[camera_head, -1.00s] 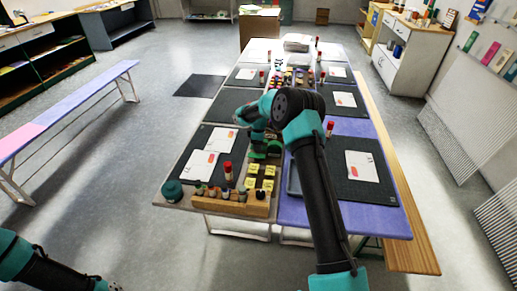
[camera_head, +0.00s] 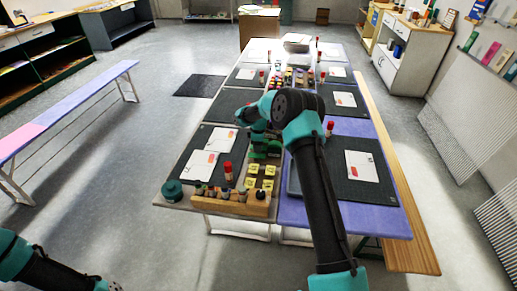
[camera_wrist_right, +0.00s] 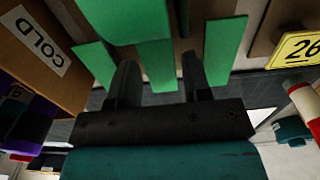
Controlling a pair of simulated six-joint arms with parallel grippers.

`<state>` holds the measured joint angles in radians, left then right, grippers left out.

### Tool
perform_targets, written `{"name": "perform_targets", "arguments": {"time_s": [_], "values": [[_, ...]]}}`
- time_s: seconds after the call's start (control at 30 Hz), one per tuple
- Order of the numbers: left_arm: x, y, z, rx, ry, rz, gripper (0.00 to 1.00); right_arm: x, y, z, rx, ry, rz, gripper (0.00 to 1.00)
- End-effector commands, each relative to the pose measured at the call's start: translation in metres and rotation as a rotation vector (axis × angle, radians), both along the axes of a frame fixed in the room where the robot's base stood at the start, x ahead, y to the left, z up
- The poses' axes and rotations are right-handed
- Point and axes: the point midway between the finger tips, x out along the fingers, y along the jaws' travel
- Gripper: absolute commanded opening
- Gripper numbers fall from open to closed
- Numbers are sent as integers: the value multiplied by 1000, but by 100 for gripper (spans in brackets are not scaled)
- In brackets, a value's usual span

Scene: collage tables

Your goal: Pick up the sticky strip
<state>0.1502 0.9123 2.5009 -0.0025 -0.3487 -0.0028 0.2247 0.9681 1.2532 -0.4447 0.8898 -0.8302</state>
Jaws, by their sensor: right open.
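Green strips (camera_wrist_right: 158,66) stand out in the right wrist view, one behind the gap between my fingers and others to either side; a wider green piece lies at the top. I cannot tell which is the sticky strip. My right gripper (camera_wrist_right: 160,80) is open, its two dark fingers apart on either side of the middle strip; I cannot tell whether they touch it. In the head view my right gripper (camera_head: 262,152) is low over the near end of the table, partly hidden by my arm.
A wooden holder (camera_head: 232,206) with small bottles stands at the table's near edge, beside yellow number tags (camera_head: 252,170) and a red-capped glue stick (camera_head: 228,172). Dark mats with white cards lie on both sides. A brown box marked COLD (camera_wrist_right: 28,62) is close to my fingers.

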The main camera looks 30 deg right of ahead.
Motion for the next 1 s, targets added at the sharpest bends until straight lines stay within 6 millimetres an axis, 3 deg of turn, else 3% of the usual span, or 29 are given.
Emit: {"name": "perform_targets", "arguments": {"time_s": [0.07,0.3,0.73,1.0], "values": [[0,0,0,0,0,0,43,0,0,0,0,0,0,44],[0,0,0,0,0,0,43,0,0,0,0,0,0,22],[0,0,0,0,0,0,43,0,0,3,-1,-1,0,22],[0,0,0,0,0,0,43,0,0,26,0,-2,0,22]]}}
